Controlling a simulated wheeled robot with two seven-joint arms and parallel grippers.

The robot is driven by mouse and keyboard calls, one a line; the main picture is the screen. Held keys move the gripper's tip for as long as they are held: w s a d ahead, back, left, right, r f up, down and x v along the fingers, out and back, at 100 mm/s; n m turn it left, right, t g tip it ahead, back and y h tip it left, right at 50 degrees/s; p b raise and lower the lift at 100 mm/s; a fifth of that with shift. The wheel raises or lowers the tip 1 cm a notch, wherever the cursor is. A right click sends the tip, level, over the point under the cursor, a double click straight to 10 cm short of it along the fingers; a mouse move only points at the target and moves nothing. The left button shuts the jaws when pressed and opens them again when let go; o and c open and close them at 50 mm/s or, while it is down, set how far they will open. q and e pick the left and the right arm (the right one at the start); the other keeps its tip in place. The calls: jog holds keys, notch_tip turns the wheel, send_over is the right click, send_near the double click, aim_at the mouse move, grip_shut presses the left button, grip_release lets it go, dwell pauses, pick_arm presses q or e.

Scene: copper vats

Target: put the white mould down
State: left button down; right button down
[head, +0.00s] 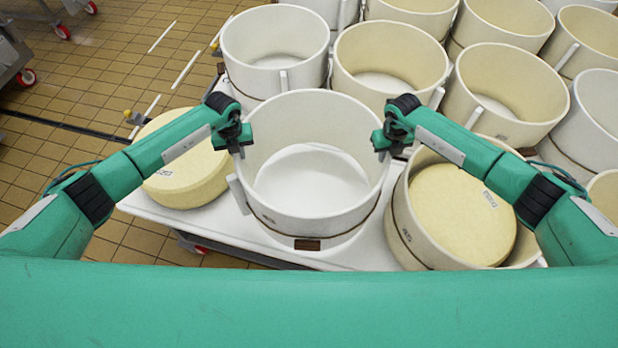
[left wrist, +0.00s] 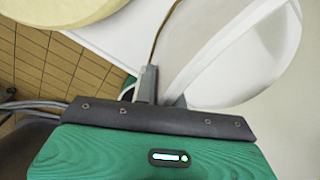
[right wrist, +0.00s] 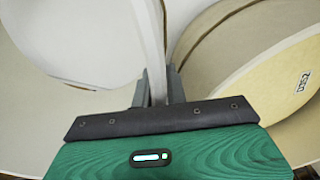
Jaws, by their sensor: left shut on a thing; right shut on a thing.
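The white mould (head: 315,222) is a large open ring in the middle of the head view, upright and empty inside. My left gripper (head: 240,142) is shut on its left rim, and my right gripper (head: 380,145) is shut on its right rim. Its wall also shows between the jaws in the left wrist view (left wrist: 232,60) and the right wrist view (right wrist: 150,40). A white table (head: 225,225) lies beneath. The mould's underside is hidden, so I cannot tell whether it touches the table.
A cheese wheel (head: 185,175) lies left of the mould. A cream mould (head: 405,240) with a cheese wheel (head: 462,215) in it stands close on the right. Several moulds crowd behind, including a white one (head: 275,85) and a cream one (head: 440,65). The table's front edge is near.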

pick_arm(q)
jog(key=shift+a+r, duration=0.1)
jog(key=shift+r, duration=0.15)
pick_arm(e)
jog(key=shift+d+r, duration=0.1)
jog(key=shift+r, duration=0.05)
